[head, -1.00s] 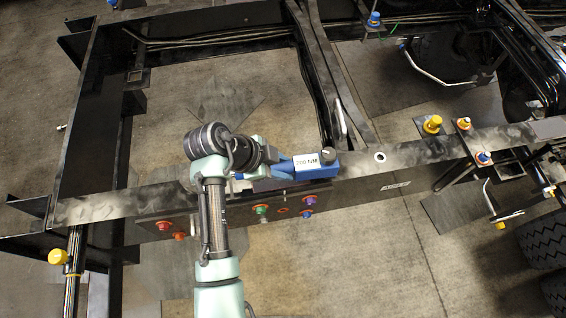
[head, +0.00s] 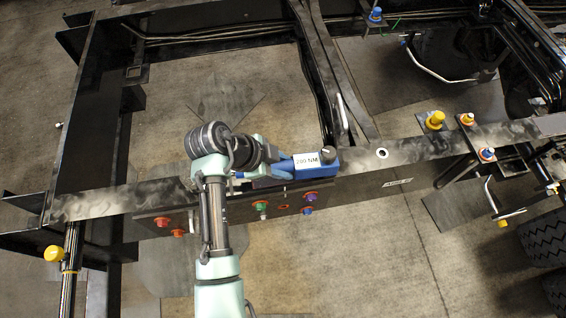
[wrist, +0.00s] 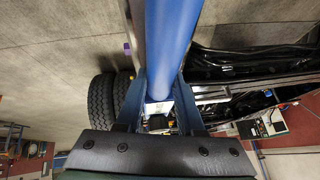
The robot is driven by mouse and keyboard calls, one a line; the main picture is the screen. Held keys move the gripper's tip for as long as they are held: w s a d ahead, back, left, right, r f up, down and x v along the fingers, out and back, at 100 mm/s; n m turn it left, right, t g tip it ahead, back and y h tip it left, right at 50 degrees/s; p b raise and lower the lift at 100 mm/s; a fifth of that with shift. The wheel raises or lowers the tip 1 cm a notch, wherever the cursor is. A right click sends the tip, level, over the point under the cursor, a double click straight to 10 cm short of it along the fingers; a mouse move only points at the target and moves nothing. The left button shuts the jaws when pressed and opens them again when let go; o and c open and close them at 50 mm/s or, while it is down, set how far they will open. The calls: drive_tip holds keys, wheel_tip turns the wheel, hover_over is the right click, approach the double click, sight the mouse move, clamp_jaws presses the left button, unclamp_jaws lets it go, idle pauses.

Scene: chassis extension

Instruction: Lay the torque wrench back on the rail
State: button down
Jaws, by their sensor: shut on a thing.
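The torque wrench (head: 318,164) is blue, with a white label and a dark round knob at its right end. In the head view it lies along the black rail (head: 125,200), overlapping its top; I cannot tell whether it touches. My gripper (head: 268,165) is at the wrench's left part, mostly hidden by my wrist. In the wrist view my gripper (wrist: 160,97) has its two fingers on either side of the blue wrench (wrist: 172,45), shut on it. The wrench hides much of the rail there.
Orange, green and purple caps (head: 262,207) sit on the rail's front side panel. A yellow cap (head: 435,120) stands behind the rail at right. Tyres (head: 545,240) are at far right. Bare floor shows through the frame openings.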

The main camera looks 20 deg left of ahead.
drive_tip(key=shift+f, duration=0.3)
drive_tip(key=c, duration=0.5)
unclamp_jaws()
drive_tip(key=shift+r, duration=0.1)
drive_tip(key=shift+o, duration=0.3)
drive_tip(key=b+v, duration=0.1)
drive_tip(key=v, duration=1.2)
drive_tip(key=shift+b, duration=0.4)
